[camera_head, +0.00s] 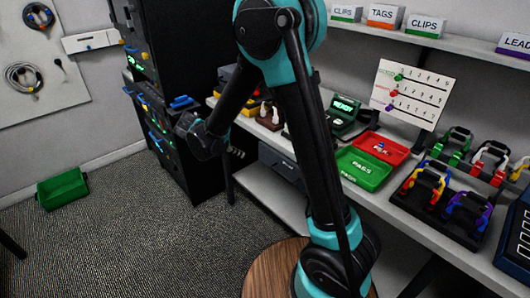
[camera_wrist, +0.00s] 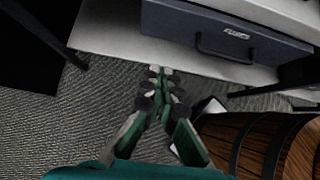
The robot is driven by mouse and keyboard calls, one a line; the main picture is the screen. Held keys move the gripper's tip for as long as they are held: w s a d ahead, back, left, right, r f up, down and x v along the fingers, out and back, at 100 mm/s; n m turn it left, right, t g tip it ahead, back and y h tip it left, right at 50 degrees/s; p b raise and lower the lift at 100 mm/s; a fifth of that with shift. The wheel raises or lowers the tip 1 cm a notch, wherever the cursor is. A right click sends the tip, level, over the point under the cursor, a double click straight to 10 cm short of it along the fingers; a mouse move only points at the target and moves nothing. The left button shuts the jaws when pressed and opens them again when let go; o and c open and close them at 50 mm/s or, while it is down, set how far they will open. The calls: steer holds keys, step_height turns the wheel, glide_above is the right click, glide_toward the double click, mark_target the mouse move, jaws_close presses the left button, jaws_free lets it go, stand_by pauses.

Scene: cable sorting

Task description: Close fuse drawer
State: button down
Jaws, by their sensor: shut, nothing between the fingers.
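A dark blue-grey drawer (camera_head: 281,166) is below the counter, partly hidden by my arm in the head view. In the wrist view, its front (camera_wrist: 185,29) shows a dark handle (camera_wrist: 240,49) and a small pale label (camera_wrist: 236,33), too blurred to read surely. I cannot tell how far the drawer stands out. My gripper (camera_wrist: 159,72) is shut and empty, its fingers together in front of and below the drawer front, left of the handle in the picture. No contact with the drawer shows. The fingertips cannot be made out in the head view.
A round wooden stand (camera_head: 262,270) is near my arm's base and shows at right in the wrist view (camera_wrist: 258,145). A black rack (camera_head: 172,100) stands left of the counter. Red (camera_head: 399,151) and green (camera_head: 349,172) trays lie on the counter. Carpet at left is clear around a green bin (camera_head: 62,188).

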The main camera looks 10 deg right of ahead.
mark_target(265, 150)
steer(key=x, duration=0.4)
steer(key=w+d+r+x, duration=0.1)
steer(key=x, duration=0.6)
steer(key=shift+w+d, duration=0.6)
steer(key=shift+d, duration=0.05)
steer(key=shift+w+d, duration=0.65)
steer(key=shift+d, duration=0.3)
steer(key=shift+w+d, duration=0.7)
steer(key=shift+d, duration=0.25)
steer(key=shift+r, duration=0.1)
